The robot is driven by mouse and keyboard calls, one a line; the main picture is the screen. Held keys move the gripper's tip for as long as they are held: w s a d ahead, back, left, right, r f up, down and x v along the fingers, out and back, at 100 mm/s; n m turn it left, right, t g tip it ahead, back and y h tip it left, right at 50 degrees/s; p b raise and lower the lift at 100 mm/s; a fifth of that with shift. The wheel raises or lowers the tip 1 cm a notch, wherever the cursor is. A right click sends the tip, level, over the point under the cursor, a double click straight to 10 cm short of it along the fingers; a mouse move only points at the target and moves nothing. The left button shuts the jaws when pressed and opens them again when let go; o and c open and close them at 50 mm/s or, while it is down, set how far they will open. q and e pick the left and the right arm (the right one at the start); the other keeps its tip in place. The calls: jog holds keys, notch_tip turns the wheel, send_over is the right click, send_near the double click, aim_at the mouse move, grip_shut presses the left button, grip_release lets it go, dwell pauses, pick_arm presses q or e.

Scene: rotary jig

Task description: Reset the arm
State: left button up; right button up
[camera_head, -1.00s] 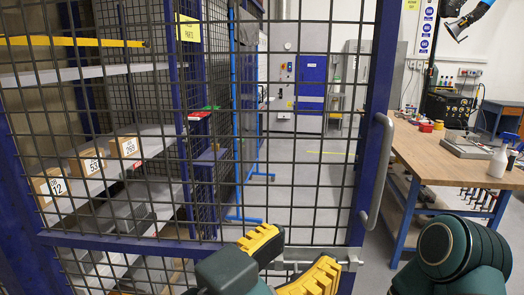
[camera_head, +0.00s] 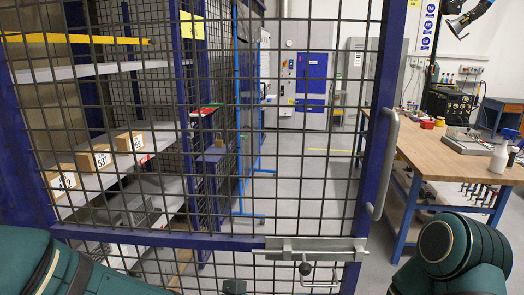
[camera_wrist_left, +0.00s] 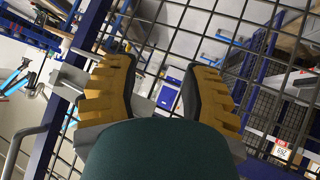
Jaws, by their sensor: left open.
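My left arm (camera_head: 40,265) enters at the lower left of the head view; its open gripper is mostly below the frame. In the left wrist view the left gripper (camera_wrist_left: 158,75) shows two yellow ribbed fingers spread apart, with nothing between them. It points toward the black mesh of the gate. A metal slide latch (camera_head: 315,250) with a round knob and a bar crosses the lower right of the gate, clear of the gripper in the head view. My right arm (camera_head: 460,248) shows only as a rounded dark green joint at the lower right; its gripper is outside the views.
The blue-framed mesh gate (camera_head: 370,150) stands in front of me, with a grey pull handle (camera_head: 383,165). Behind it is a shelf (camera_head: 160,150) with several labelled boxes. A wooden workbench (camera_head: 450,160) stands at the right. Open floor (camera_head: 315,185) lies beyond the mesh.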

pick_arm(q)
jog(key=s+a+f+n+g+y, duration=0.1)
jog(key=s+a+f+n+g, duration=0.1)
jog(key=f, duration=1.1)
jog(key=s+a+f+n+g+y, duration=0.1)
jog(key=s+a+f+g, duration=0.3)
jog(key=f, duration=1)
jog(key=s+a+n, duration=0.1)
jog(key=s+a, duration=0.1)
jog(key=s, duration=0.1)
jog(key=shift+s+a+n+g, duration=0.2)
jog(key=shift+a+n+g, duration=0.1)
jog(key=shift+a+g, duration=0.1)
